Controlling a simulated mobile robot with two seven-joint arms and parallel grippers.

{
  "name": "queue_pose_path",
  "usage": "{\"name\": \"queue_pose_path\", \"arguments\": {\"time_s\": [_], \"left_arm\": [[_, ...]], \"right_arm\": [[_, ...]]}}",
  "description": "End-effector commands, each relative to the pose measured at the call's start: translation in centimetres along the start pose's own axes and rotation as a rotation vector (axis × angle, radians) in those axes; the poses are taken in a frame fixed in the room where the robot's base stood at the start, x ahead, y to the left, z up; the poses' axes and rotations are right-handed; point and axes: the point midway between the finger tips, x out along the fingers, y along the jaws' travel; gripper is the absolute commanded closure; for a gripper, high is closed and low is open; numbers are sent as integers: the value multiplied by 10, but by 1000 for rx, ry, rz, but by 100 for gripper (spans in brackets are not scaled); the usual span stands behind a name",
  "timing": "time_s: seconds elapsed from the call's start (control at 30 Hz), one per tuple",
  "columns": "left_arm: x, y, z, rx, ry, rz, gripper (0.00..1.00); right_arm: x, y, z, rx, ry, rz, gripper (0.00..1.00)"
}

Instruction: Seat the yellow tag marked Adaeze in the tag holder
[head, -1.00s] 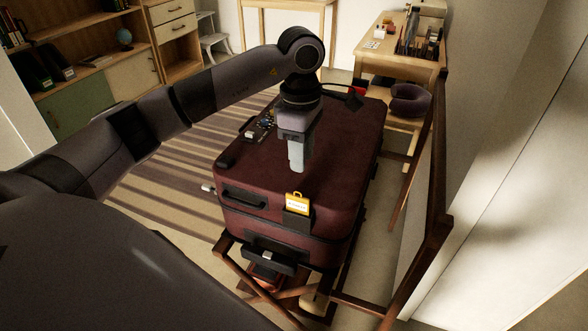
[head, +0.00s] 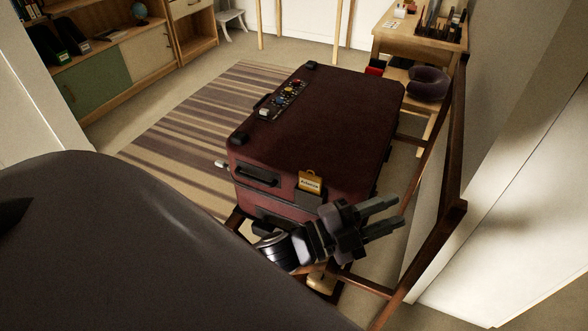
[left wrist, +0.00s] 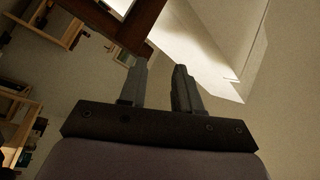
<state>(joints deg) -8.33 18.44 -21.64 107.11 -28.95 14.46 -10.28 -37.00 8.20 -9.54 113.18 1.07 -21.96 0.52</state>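The yellow tag (head: 310,179) stands upright at the top front edge of the maroon suitcase (head: 310,125), its lower part at the dark tag holder (head: 308,197). Its white label bears small dark lettering that I cannot read for certain. I cannot tell how deep the tag sits in the holder. My left gripper (head: 399,210) is open and empty, in front of the suitcase's right front corner, apart from the tag, with its fingers pointing right. Its two parted fingers also show in the left wrist view (left wrist: 160,78). My right gripper is not in view.
The suitcase rests on a wooden rack whose dark rail (head: 455,150) rises at the right, close to my left gripper. A strip of small colored items (head: 284,99) lies on the lid's left side. A striped rug (head: 190,130) lies left. The lid's middle is clear.

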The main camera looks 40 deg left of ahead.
Motion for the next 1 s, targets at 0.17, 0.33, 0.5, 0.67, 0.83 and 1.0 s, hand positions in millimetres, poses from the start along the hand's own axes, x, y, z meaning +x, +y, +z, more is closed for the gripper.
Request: {"name": "queue_pose_path", "arguments": {"time_s": [0.17, 0.33, 0.5, 0.67, 0.83, 1.0], "left_arm": [[-81, 55, 65, -479, -474, -1, 67], [-159, 107, 87, -810, -812, 12, 67], [-198, 132, 88, -960, -963, 19, 67], [-203, 136, 88, -980, -984, 20, 67], [-203, 135, 87, -977, -982, 21, 67], [-200, 123, 79, -974, -982, 21, 67]], "right_arm": [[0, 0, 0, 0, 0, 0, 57], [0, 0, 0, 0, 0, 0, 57], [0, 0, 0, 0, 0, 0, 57], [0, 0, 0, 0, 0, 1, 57], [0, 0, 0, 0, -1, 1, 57], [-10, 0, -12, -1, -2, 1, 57]]}}
